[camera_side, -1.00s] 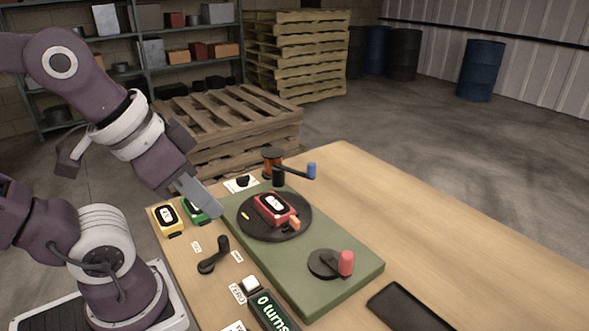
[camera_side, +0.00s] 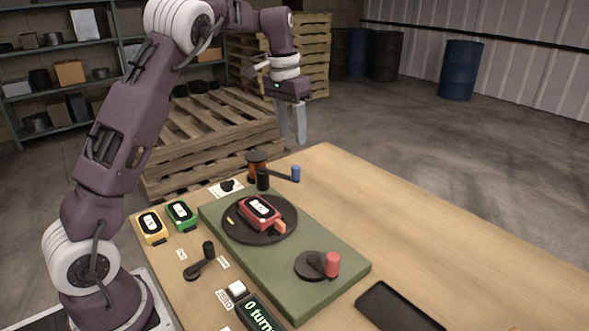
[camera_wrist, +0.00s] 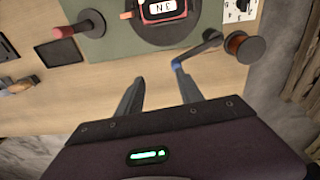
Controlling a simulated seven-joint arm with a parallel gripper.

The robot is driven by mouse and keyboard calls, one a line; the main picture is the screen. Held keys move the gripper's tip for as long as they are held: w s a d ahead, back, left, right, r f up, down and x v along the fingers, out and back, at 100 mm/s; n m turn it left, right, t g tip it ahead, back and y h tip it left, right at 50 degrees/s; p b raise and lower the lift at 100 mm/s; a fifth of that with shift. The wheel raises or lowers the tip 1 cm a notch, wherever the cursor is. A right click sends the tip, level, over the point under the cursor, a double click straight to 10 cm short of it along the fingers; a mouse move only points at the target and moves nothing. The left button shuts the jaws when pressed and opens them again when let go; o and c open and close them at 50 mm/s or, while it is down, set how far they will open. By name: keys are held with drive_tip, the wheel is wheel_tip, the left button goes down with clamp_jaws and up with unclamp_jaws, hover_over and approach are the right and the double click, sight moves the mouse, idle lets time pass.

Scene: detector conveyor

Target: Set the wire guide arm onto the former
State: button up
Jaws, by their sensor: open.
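The wire guide arm (camera_side: 280,177) is a thin black bar on a black post with a blue knob at its free end. It points right, away from the former, and also shows in the wrist view (camera_wrist: 190,56). The former (camera_side: 259,208), a red block with a white label, sits on a black turntable (camera_side: 233,232). In the wrist view the former (camera_wrist: 162,11) is partly cut off at the top edge. My gripper (camera_side: 292,140) is open and empty, pointing down above and behind the blue knob. In the wrist view the knob lies near the right fingertip of my gripper (camera_wrist: 158,82).
A copper wire spool (camera_side: 256,168) stands beside the guide arm's post. A crank with a red knob (camera_side: 332,264) is on the green base (camera_side: 280,268). Yellow (camera_side: 151,227) and green (camera_side: 181,214) blocks stand at left. A black tray (camera_side: 398,308) lies in front. The table's right side is clear.

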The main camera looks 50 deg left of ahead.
drive_tip(key=m+g, duration=0.1)
hover_over(295, 167)
drive_tip(key=shift+y, duration=0.3)
wheel_tip(295, 167, down, 7)
drive_tip(key=shift+a+r, duration=0.1)
drive_tip(key=shift+r, duration=0.1)
wheel_tip(295, 167, down, 7)
drive_tip(key=shift+r, duration=0.15)
clamp_jaws()
idle(0.5)
